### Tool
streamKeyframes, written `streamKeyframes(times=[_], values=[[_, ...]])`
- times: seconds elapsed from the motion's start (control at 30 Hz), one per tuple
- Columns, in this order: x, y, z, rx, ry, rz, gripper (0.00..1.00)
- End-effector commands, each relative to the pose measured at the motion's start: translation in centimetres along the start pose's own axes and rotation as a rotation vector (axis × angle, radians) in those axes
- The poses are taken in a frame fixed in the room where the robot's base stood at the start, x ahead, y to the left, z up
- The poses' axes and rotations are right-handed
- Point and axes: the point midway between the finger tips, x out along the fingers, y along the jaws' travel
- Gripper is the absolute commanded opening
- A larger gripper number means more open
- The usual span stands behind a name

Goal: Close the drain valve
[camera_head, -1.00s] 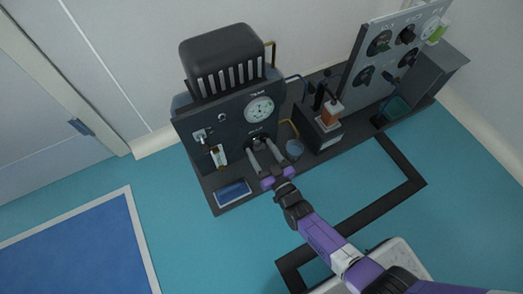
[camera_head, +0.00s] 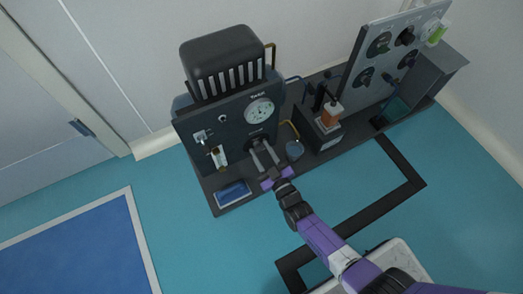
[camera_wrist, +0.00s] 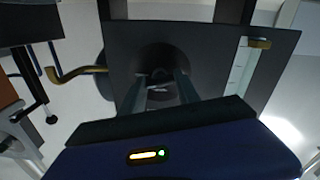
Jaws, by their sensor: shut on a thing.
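A dark machine panel (camera_head: 230,145) stands on a low black bench. The drain valve (camera_head: 258,139) is a dark round part low on its front, under the gauge. My gripper (camera_head: 260,147) reaches the valve from the front, its two long grey fingers close together and shut on the valve's handle. In the wrist view the fingers (camera_wrist: 161,84) converge in front of the valve's dark round body (camera_wrist: 160,58). The fingers largely hide the handle, so I cannot tell its angle.
A dial gauge (camera_head: 259,110), a toggle switch (camera_head: 203,136) and a sight glass (camera_head: 218,157) sit on the panel. A grey cup (camera_head: 294,150) stands close right of my fingers. A blue tray (camera_head: 233,193) lies front left.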

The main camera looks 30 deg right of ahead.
Motion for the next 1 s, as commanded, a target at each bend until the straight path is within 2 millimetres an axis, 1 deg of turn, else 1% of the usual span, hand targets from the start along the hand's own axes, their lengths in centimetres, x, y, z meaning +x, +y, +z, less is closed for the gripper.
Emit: streamKeyframes(times=[1.0], values=[[-0.19,0.03,0.21,-0.961,-0.003,-0.001,0.00]])
